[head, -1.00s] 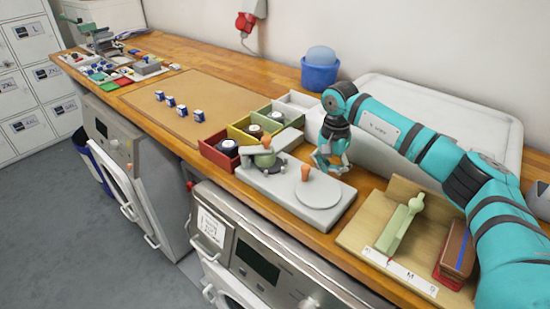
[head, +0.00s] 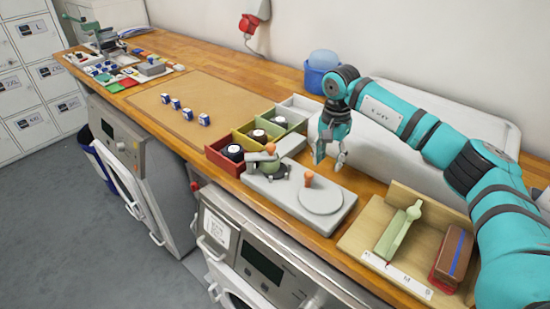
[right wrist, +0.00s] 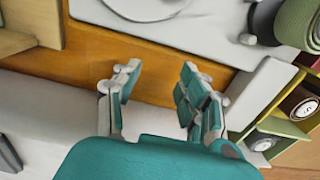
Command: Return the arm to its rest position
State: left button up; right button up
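My right arm (head: 445,145) reaches in from the right over the worktop. Bare wood and the grey fixture's edge (right wrist: 190,40) show beyond the fingertips. My left gripper is not in view.
A large pale tub (head: 390,155) stands behind the arm. Red, yellow, green and white bins (head: 222,158) are left of the fixture. A wooden stand (head: 360,238) holds a green piece (head: 398,232) at right. The brown mat (head: 190,92) is largely clear.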

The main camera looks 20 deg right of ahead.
jog(key=shift+r+p, duration=0.35)
jog(key=shift+r, duration=0.65)
